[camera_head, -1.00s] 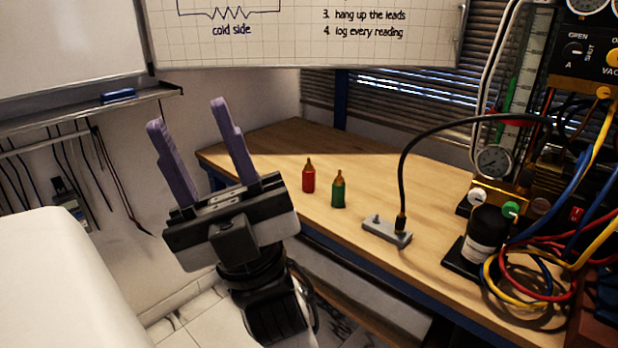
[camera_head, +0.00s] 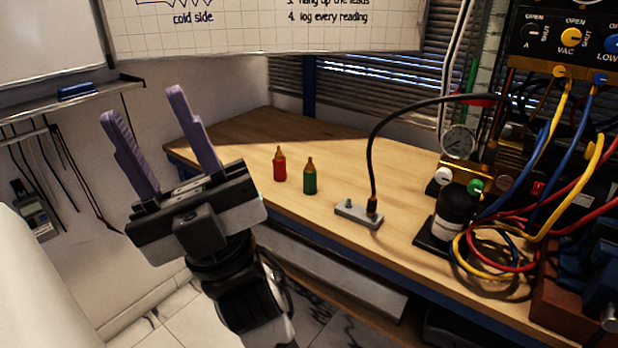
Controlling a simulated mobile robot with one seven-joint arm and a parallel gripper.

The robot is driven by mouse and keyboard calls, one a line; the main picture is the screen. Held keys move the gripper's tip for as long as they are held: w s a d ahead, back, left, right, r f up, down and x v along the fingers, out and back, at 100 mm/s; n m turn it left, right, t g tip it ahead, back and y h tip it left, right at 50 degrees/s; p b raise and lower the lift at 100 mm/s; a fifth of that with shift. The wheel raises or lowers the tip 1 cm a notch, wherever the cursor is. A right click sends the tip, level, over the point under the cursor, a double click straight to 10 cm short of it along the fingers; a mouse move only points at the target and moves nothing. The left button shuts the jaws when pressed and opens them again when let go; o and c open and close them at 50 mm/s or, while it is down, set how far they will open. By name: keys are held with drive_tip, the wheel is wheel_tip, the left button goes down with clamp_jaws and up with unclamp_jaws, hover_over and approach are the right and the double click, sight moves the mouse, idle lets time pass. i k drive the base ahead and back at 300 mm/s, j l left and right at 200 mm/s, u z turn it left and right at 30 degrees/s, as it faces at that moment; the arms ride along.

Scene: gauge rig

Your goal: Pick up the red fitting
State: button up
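The red fitting (camera_head: 280,166) stands upright on the wooden bench, a small red cylinder with a brass-coloured pointed top. A similar green fitting (camera_head: 310,178) stands just to its right, a little nearer to me. My gripper (camera_head: 142,106) is to the left of the red fitting, in front of the bench's left end. Its two purple fingers point up and are wide apart, with nothing between them. It touches neither fitting.
The bench (camera_head: 240,128) is bare to the left of and behind the fittings. To the right are a grey block (camera_head: 358,214) with a black cable arching from it, a black cylinder (camera_head: 455,212), a gauge (camera_head: 459,141) and coiled coloured leads (camera_head: 490,268).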

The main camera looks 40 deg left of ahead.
sight(279, 170)
drive_tip(key=u, duration=1.6)
drive_tip(key=i+l+u, duration=0.1)
drive_tip(key=u, duration=0.2)
drive_tip(key=l+u, duration=0.15)
drive_tip(key=u, duration=0.2)
drive_tip(key=i+l, duration=0.1)
drive_tip(key=l, duration=0.3)
drive_tip(key=i+l, duration=0.15)
drive_tip(key=l, duration=0.25)
drive_tip(key=i+l, duration=0.1)
drive_tip(key=l, duration=0.3)
drive_tip(key=i+l, duration=0.1)
drive_tip(key=l, duration=0.35)
